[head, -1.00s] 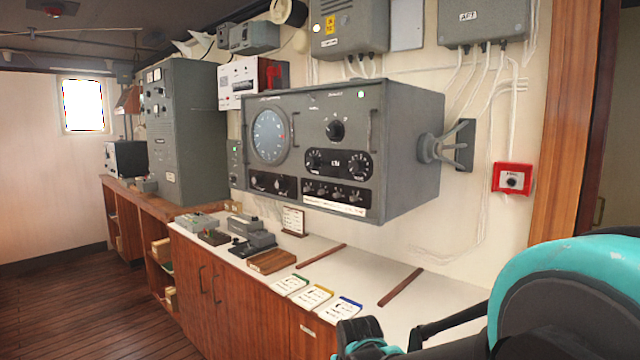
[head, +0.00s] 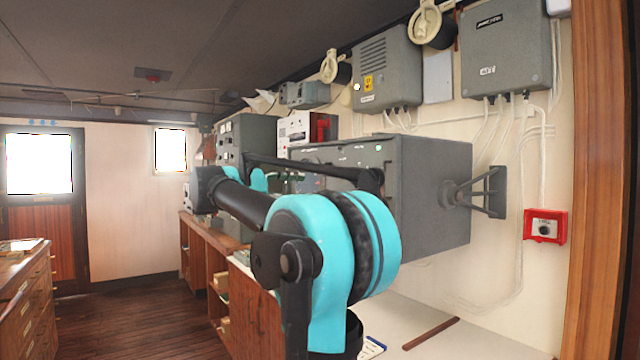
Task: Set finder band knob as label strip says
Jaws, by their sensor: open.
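The grey finder cabinet (head: 430,190) is mounted on the wall right of centre in the head view. I see mostly its right side and a thin upper strip of its front. My arm crosses in front of the rest of the front, so the band knob and the label strip are hidden. I cannot make out my gripper; only links of my arm show, teal and black, reaching left across the cabinet's front.
The white countertop (head: 485,335) runs below the cabinet, with a brown wooden strip (head: 431,333) on it. A bracket (head: 480,192) holds the cabinet's side. A red call box (head: 545,226) and grey wall boxes (head: 505,48) are near. The floor at left is clear.

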